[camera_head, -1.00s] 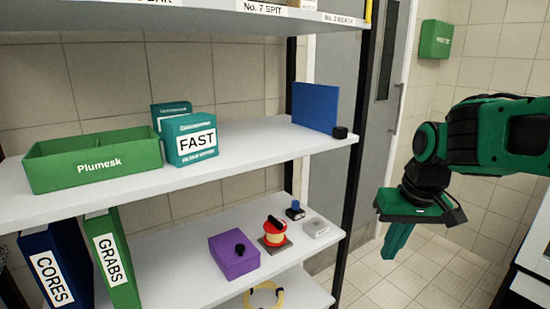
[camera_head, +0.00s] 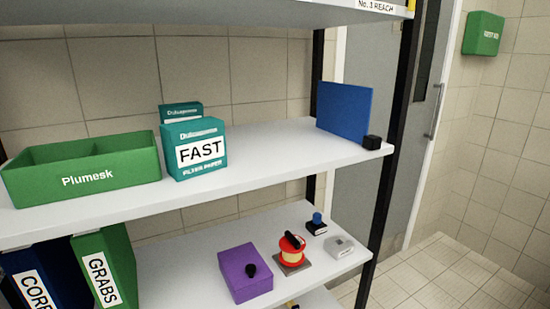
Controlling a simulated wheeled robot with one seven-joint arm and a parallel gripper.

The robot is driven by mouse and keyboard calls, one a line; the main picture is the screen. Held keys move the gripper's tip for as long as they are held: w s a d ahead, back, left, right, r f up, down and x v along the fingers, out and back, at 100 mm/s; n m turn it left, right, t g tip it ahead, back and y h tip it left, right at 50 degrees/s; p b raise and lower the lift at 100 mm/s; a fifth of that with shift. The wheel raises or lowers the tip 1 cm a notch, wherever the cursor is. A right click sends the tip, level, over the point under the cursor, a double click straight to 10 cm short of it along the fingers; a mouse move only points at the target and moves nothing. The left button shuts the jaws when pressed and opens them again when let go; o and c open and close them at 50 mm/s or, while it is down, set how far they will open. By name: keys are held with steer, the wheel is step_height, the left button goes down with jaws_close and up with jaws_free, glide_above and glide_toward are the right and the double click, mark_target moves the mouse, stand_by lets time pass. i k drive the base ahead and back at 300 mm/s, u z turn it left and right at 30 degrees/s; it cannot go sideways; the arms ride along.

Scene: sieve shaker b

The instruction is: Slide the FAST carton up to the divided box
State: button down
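The teal FAST carton (camera_head: 196,166) stands upright on the middle shelf, its white FAST label facing me. The divided box (camera_head: 85,184) is the green open-topped one marked Plumesk, left of the carton on the same shelf. A narrow gap appears to lie between the box's right end and the carton. Another teal carton (camera_head: 182,111) stands behind the FAST carton, mostly hidden by it. My gripper is out of the picture.
The middle shelf (camera_head: 270,150) is bare right of the carton, up to a blue panel (camera_head: 345,110) and a small black block (camera_head: 372,142). A black post (camera_head: 385,170) stands at right.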

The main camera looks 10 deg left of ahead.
mark_target(191, 149)
steer(key=z, duration=0.75)
steer(key=k, duration=0.95)
steer(key=u, duration=1.45)
